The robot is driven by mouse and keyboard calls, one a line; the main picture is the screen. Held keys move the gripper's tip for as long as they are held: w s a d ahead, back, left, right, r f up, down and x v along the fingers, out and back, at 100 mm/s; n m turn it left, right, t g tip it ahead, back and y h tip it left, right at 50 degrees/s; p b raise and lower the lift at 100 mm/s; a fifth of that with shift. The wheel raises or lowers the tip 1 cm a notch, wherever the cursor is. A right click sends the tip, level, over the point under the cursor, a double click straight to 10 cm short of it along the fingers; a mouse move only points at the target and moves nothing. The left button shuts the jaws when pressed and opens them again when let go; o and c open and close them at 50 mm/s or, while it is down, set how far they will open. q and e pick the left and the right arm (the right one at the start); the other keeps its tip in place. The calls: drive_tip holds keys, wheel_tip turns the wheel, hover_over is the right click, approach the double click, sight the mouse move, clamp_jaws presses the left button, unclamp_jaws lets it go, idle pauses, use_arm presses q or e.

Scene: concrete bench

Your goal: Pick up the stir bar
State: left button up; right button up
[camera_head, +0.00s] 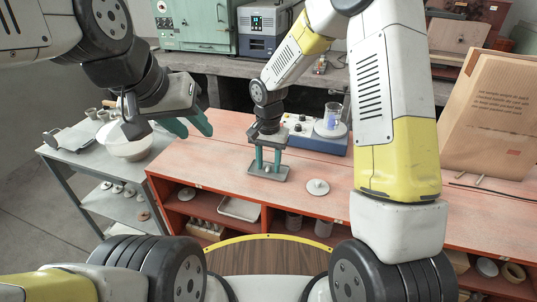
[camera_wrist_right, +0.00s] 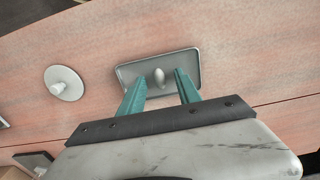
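The stir bar (camera_wrist_right: 159,76) is a small pale oval piece on a shallow grey tray (camera_wrist_right: 132,72). In the right wrist view it sits between and just beyond the fingertips of my right gripper (camera_wrist_right: 156,84). In the head view, the right gripper (camera_head: 267,164) points down over the grey tray (camera_head: 283,176) on the reddish bench. Its two teal fingers are apart, one on each side of the bar, and I see no contact. My left gripper (camera_head: 192,125) hangs over the left end of the bench with its teal fingers apart and empty.
A white disc with a knob (camera_head: 317,187) lies right of the tray. Behind it stand a blue stirrer unit (camera_head: 318,141) and a beaker with blue contents (camera_head: 332,117).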

sight(268, 169)
drive_tip(key=shift+c, duration=0.2)
clamp_jaws()
drive_tip(key=shift+r, duration=0.1)
drive_tip(key=shift+r, duration=0.5)
drive_tip(key=r, duration=0.1)
drive_tip(key=s+r, duration=0.1)
drive_tip(key=shift+r, duration=0.3)
drive_tip(key=s+r, duration=0.1)
drive_tip(key=s, duration=1.4)
drive_tip(key=shift+a+r, duration=0.15)
drive_tip(key=shift+a, duration=0.25)
